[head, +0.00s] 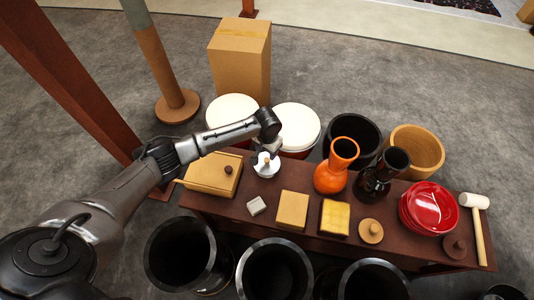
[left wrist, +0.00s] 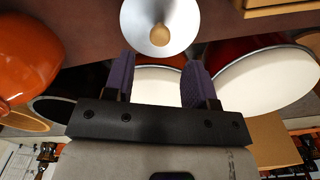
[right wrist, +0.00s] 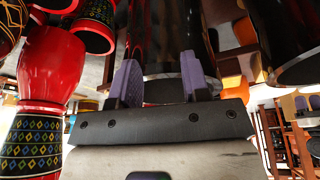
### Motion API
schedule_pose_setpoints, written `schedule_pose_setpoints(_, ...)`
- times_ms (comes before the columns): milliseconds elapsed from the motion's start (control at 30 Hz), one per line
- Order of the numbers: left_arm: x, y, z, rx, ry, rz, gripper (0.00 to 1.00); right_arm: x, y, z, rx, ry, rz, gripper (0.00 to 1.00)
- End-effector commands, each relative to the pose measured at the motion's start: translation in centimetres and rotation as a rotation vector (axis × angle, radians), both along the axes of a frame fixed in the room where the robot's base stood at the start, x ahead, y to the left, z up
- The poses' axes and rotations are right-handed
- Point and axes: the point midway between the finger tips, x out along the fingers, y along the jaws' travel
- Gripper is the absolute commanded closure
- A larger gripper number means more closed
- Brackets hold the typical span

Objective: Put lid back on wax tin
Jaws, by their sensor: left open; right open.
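A silver round piece with a small tan knob (head: 267,168), which looks like a lid, is on the dark red bench (head: 232,212). It also shows at the top of the left wrist view (left wrist: 160,22). I cannot tell whether a tin is under it, and no other thing is clearly the wax tin. My left gripper (left wrist: 157,75) is open and empty, close to the silver piece, with the knob ahead of the gap between its fingers. My right gripper (right wrist: 154,78) is open and empty among drums, off the bench; it is not visible in the head view.
Drums (head: 300,127) crowd both long sides.

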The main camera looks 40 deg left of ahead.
Motion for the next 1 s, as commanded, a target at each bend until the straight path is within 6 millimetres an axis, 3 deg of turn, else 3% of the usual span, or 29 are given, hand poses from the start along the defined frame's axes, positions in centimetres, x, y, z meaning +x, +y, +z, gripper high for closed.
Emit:
schedule_pose_setpoints(33,0.0,0.0,1.5,0.0,0.0,-0.001,0.49,0.0,0.0,1.0,0.001,0.0,-0.001,0.57)
schedule_pose_setpoints(100,0.0,0.0,2.6,-0.001,-0.001,-0.002,0.49,0.0,0.1,1.5,0.003,0.0,-0.002,0.57)
schedule_pose_setpoints(400,0.0,0.0,5.7,0.0,0.001,0.0,0.49,0.0,0.1,2.8,0.005,0.001,-0.003,0.57)
schedule_pose_setpoints(1000,0.0,0.0,6.2,0.0,0.001,0.0,0.49,0.0,-0.1,2.9,-0.006,0.001,0.003,0.57)
